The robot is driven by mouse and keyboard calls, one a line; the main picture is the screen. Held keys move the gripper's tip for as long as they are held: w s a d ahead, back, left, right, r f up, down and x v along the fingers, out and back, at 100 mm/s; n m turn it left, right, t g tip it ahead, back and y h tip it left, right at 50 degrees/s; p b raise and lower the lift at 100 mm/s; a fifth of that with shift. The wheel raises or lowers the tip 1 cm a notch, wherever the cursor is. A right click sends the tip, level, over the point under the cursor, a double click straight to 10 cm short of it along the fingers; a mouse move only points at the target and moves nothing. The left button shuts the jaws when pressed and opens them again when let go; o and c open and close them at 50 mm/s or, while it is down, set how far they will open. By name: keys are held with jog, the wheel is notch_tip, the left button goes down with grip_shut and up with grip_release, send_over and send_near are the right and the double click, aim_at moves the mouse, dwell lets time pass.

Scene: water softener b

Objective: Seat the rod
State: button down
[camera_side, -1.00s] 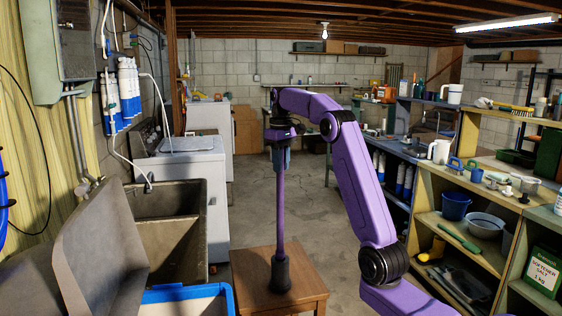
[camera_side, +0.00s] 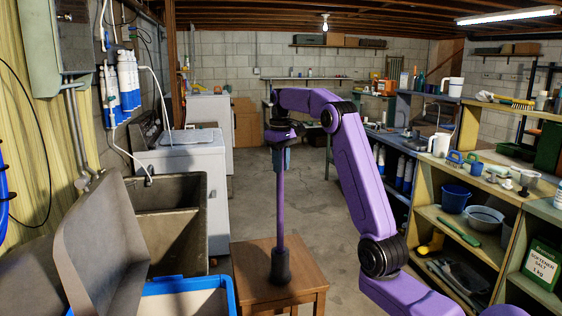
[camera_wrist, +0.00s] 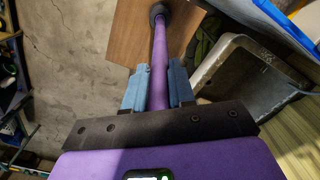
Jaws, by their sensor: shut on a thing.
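A slim purple rod (camera_side: 280,208) hangs nearly upright from my gripper (camera_side: 282,160). The blue fingers are shut on its upper part. The rod's lower end meets a dark, collar-like holder (camera_side: 280,268) on a small wooden table (camera_side: 250,262). The lower end is hidden by the holder, and I cannot tell how deep it sits. In the wrist view the rod (camera_wrist: 159,48) runs between the fingers of my gripper (camera_wrist: 159,82) to the dark round holder (camera_wrist: 157,12) on the wood.
A blue-rimmed bin (camera_side: 190,287) stands close to the table's left, with a utility sink (camera_side: 190,235) behind it. Shelves (camera_side: 470,225) with buckets and tools line the right. The concrete floor (camera_side: 275,195) behind the table is clear.

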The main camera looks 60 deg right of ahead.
notch_tip(320, 180, down, 8)
jog(key=shift+r, duration=0.2)
dwell(2.8)
jog(key=c, duration=0.9)
grip_release()
jog(key=shift+o, duration=0.2)
notch_tip(320, 180, up, 12)
